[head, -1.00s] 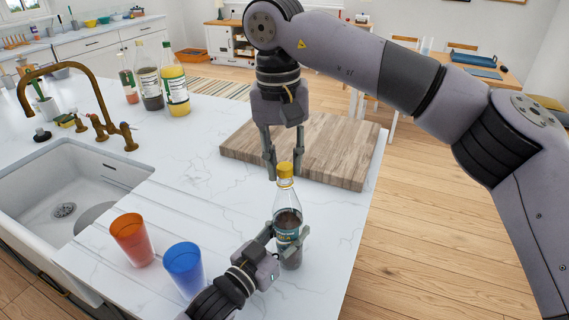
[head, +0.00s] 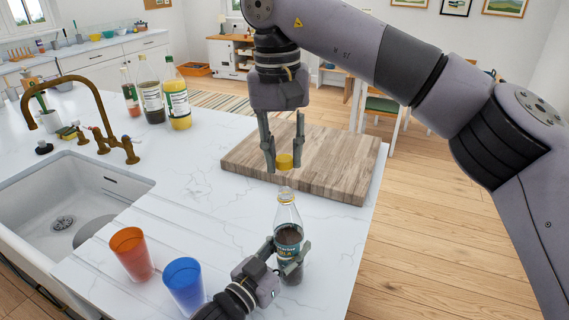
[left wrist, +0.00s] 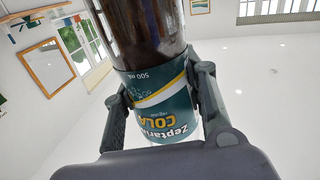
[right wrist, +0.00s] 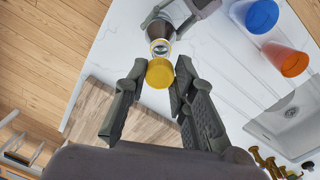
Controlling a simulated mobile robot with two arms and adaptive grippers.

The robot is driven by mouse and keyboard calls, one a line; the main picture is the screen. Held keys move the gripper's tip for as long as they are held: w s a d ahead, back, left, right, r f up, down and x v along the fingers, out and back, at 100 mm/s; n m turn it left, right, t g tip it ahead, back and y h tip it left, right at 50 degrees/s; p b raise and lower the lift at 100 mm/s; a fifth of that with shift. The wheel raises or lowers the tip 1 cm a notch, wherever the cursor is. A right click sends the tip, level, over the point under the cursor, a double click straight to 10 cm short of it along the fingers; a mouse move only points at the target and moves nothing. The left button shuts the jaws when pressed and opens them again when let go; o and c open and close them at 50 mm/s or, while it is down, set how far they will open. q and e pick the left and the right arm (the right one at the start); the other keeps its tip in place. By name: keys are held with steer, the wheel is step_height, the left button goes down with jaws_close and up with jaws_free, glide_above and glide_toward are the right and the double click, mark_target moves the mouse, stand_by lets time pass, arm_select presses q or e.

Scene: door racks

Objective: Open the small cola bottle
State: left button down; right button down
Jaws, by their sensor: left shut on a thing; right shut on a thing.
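The small cola bottle (head: 288,218) stands upright near the counter's right edge, dark cola inside, its neck uncapped. My left gripper (head: 285,262) is shut around its labelled lower body; the teal cola label (left wrist: 168,108) shows between the fingers in the left wrist view. The yellow cap (head: 285,162) is above the bottle mouth, apart from it, between the fingertips of my right gripper (head: 284,157), which is shut on it. In the right wrist view the cap (right wrist: 160,73) is at the fingertips, with the open bottle mouth (right wrist: 160,48) just beyond.
A wooden cutting board (head: 335,165) lies behind the bottle. An orange cup (head: 132,254) and a blue cup (head: 184,285) stand to the left, near the sink (head: 60,200). Several larger bottles (head: 152,92) stand at the back left. The counter's middle is clear.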

arm_select(q)
steer(key=c, duration=1.3)
jaws_free()
steer(key=shift+f, duration=0.3)
steer(key=o, duration=0.4)
steer(key=shift+r, duration=0.2)
steer(key=v, duration=1.2)
